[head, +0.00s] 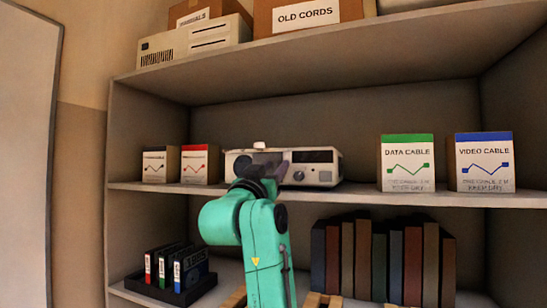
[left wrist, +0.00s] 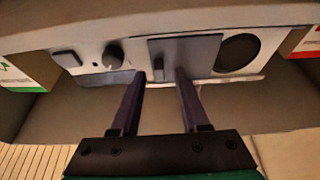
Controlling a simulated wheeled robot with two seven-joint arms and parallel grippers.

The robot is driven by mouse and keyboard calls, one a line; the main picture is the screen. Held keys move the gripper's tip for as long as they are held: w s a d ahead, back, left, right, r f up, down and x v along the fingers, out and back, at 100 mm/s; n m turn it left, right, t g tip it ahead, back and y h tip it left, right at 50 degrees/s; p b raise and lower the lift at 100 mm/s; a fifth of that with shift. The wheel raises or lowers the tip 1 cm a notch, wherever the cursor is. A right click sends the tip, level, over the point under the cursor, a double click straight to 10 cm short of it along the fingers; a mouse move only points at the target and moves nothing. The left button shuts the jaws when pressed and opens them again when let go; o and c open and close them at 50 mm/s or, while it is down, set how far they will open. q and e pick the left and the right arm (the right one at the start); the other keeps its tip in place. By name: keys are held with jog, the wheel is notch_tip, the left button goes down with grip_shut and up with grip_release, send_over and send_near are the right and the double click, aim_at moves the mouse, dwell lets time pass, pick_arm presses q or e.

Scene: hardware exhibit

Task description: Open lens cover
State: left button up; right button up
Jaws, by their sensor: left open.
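A pale projector (head: 314,166) sits on the middle shelf, partly hidden behind my left gripper (head: 262,160). In the left wrist view, its front face (left wrist: 88,59) appears upside down. A flat dark grey lens cover (left wrist: 203,52) lies against that face, beside the round dark lens (left wrist: 238,53), which looks uncovered. My left gripper (left wrist: 169,73) is open, with its two fingertips apart at the cover's lower edge in that view. Whether they touch the cover, or have a part of it between them, I cannot tell. My right gripper is not in view.
Small boxes (head: 200,164) stand left of the projector. A data cable box (head: 407,163) and a video cable box (head: 485,162) stand right. The shelf edge (head: 360,196) runs below. Books (head: 385,262) and a dark tray (head: 170,290) are on the lower shelf.

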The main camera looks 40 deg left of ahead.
pick_arm(q)
jog(key=shift+s, duration=0.15)
grip_shut()
dwell(1.3)
